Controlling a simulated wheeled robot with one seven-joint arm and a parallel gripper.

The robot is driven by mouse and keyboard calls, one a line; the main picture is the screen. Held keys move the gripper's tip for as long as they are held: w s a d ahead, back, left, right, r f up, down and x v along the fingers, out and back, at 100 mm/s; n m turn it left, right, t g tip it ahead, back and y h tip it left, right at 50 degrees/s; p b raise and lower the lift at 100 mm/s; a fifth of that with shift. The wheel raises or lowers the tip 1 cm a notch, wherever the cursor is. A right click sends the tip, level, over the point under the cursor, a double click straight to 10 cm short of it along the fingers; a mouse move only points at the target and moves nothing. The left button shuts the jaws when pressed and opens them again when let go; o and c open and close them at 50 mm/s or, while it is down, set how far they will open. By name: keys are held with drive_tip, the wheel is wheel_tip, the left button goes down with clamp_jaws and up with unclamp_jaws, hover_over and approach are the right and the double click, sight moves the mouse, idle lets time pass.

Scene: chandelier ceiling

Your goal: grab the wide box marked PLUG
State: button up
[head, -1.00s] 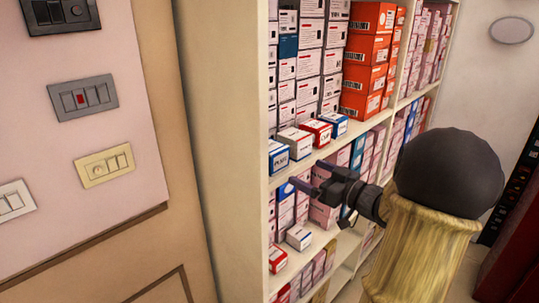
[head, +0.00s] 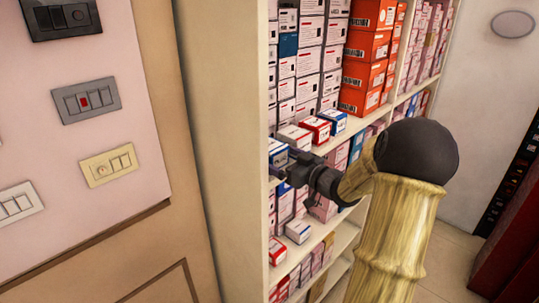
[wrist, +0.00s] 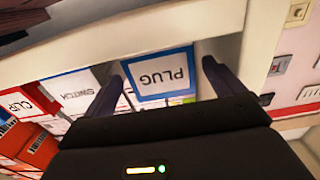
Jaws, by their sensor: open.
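The PLUG box (wrist: 163,68) is white with a blue border and shows upside down in the wrist view. In the head view the blue and white box (head: 277,148) stands at the left end of a shelf, partly hidden by my gripper (head: 283,170). In the wrist view my gripper (wrist: 168,62) is open, with one finger on each side of the box's lettered face. I cannot tell whether the fingers touch the box.
The SWITCH box (wrist: 88,92) and red-edged CLIP box (wrist: 20,103) stand beside it. The shelf's upright panel (head: 230,130) is close on the left. Stacked boxes (head: 308,60) fill the shelf behind. A wall with switches (head: 90,100) is farther left.

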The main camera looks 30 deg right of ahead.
drive_tip(key=p+x, duration=0.1)
drive_tip(key=x, duration=0.1)
drive_tip(key=p+x, duration=0.1)
drive_tip(key=x, duration=0.1)
drive_tip(key=shift+a+r+p, duration=0.15)
drive_tip(key=shift+r+p, duration=0.1)
drive_tip(key=shift+p, duration=0.15)
drive_tip(key=shift+w+a+f, duration=0.1)
drive_tip(key=shift+w+f, duration=0.05)
drive_tip(key=shift+w, duration=0.35)
drive_tip(key=shift+s, duration=0.1)
drive_tip(key=c, duration=1.1)
